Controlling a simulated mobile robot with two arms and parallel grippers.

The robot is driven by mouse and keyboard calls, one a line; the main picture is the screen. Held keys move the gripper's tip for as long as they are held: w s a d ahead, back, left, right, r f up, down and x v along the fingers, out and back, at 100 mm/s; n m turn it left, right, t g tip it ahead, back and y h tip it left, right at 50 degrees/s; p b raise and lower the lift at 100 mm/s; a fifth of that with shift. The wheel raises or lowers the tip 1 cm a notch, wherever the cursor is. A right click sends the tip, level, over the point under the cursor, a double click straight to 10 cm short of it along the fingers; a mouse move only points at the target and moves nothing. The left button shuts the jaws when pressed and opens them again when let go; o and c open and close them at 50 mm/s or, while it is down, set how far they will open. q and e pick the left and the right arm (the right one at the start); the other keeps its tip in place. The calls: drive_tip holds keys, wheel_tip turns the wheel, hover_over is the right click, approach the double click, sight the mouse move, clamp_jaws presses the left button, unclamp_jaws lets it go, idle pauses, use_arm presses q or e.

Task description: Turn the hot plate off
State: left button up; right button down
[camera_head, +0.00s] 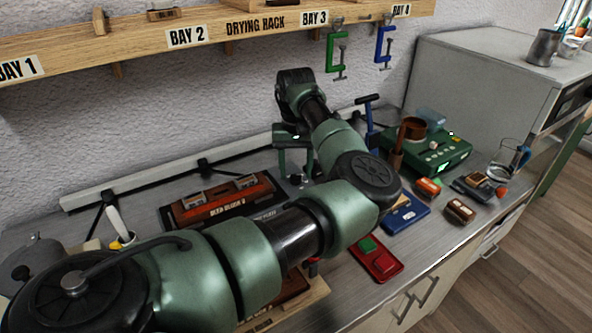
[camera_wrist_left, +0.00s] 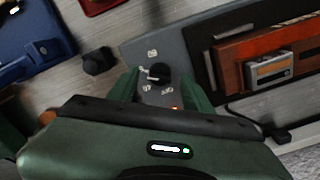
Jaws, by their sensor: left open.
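A grey panel (camera_wrist_left: 145,47) with a round black knob (camera_wrist_left: 160,72) shows in the left wrist view. Small white markings surround the knob, and a light pointer sticks out on its left; the words are too small to read surely. My left gripper (camera_wrist_left: 158,88) is open, with one green finger on each side of the knob; contact cannot be told. A green box with a brown pot (camera_head: 440,150) stands farther right; I cannot tell which unit is the hot plate. My right gripper is not seen.
The block tray (camera_head: 222,204) lies close to the left gripper. Clamps (camera_head: 337,50) hang from the drying rack (camera_head: 215,32) behind.

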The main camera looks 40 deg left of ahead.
use_arm(q)
drive_tip(key=shift+f, duration=0.6)
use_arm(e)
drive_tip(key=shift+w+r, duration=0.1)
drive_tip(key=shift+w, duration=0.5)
use_arm(q)
drive_tip(key=shift+c, duration=0.3)
clamp_jaws()
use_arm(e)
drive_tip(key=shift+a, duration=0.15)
use_arm(q)
drive_tip(key=shift+r, duration=0.1)
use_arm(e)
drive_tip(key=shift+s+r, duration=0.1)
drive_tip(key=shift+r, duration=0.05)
